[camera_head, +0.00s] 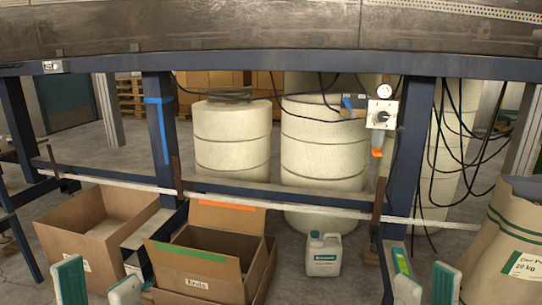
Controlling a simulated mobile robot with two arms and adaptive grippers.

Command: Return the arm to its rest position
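My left gripper (97,280) shows at the bottom left edge, its two green-and-white fingers apart with nothing visible between them. My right gripper (426,283) shows at the bottom right edge, its two fingers also apart with nothing visible between them. Only the finger ends are in view; the rest of both arms is hidden below the frame.
A blue steel frame (408,155) with crossbars stands ahead. Cardboard boxes (190,257) sit low at the left and centre. A white jug (323,256) stands on the floor. A large paper sack (509,240) stands at the right. Pale tanks (232,140) and cables are behind.

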